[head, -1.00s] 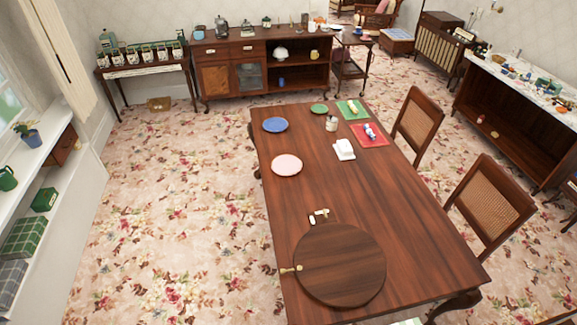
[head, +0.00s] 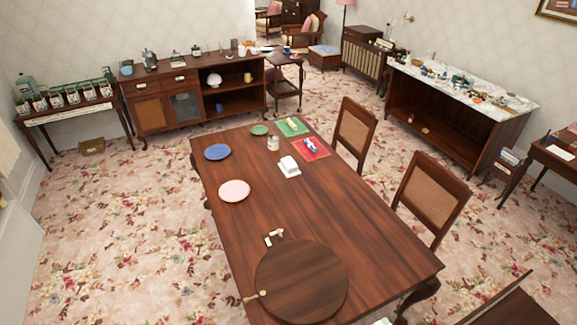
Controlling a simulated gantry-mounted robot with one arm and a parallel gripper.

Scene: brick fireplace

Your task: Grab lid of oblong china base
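A small white oblong china dish (head: 289,170) stands on the dining table (head: 340,215), right of the middle of its far half. A raised block-shaped lid (head: 288,162) appears to sit on its flat white base, but the dish is small in the picture and the seam between them cannot be made out. My gripper is not in view.
On the table are a pink plate (head: 234,191), a blue plate (head: 217,152), a green plate (head: 259,130), a pot (head: 273,143), a red mat (head: 311,149), a green mat (head: 292,127) and a round wooden board (head: 302,282). Chairs (head: 430,196) line the right side.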

